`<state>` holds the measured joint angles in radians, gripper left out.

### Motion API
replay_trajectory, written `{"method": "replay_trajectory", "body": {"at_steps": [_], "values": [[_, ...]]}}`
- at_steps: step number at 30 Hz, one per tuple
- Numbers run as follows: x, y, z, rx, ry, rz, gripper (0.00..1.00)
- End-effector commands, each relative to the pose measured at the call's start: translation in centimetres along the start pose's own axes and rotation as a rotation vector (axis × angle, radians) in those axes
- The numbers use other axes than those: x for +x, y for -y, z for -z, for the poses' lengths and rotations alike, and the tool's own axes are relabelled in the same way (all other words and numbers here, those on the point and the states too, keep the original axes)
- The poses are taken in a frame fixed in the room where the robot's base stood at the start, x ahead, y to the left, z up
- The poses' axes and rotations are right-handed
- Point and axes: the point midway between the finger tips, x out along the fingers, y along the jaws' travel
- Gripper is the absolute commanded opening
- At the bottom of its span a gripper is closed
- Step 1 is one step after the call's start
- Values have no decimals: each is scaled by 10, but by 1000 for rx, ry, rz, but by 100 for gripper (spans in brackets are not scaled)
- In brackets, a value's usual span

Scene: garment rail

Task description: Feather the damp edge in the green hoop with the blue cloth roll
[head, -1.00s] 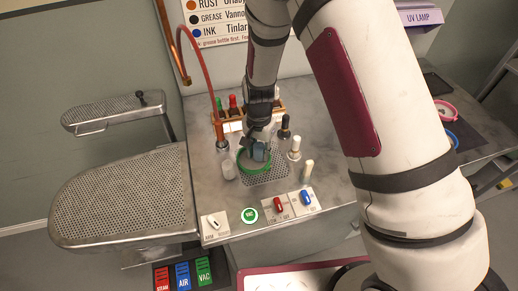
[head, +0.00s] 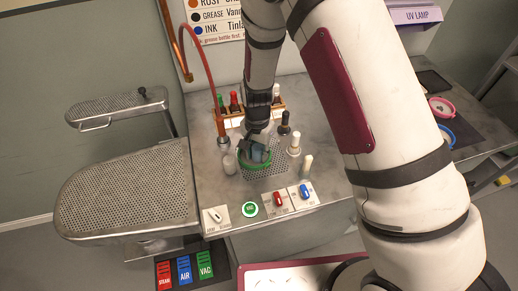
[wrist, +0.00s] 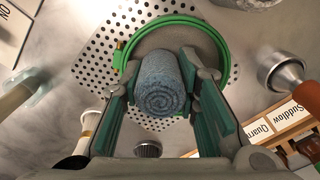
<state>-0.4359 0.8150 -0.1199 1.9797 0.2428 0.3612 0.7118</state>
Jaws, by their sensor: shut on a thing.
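My gripper (head: 256,150) is shut on the blue cloth roll (wrist: 158,88), whose coiled end faces the wrist camera. The roll also shows between the fingers in the head view (head: 259,155). The green hoop (wrist: 186,22) lies on the perforated plate, with grey fabric (wrist: 205,42) inside it. The roll is over the hoop's inside, near its rim. Whether the roll touches the fabric cannot be told. The damp edge is not distinguishable; the roll and fingers hide part of the fabric.
A wooden bottle rack (head: 268,108) is behind. Red (head: 278,200) and blue switches (head: 304,192) are in front.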

Motion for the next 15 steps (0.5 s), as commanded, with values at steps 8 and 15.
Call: {"method": "replay_trajectory", "body": {"at_steps": [8,15], "values": [[1,2,-6,-1,2,-1,12],[2,6,-13,0,1,-1,12]]}}
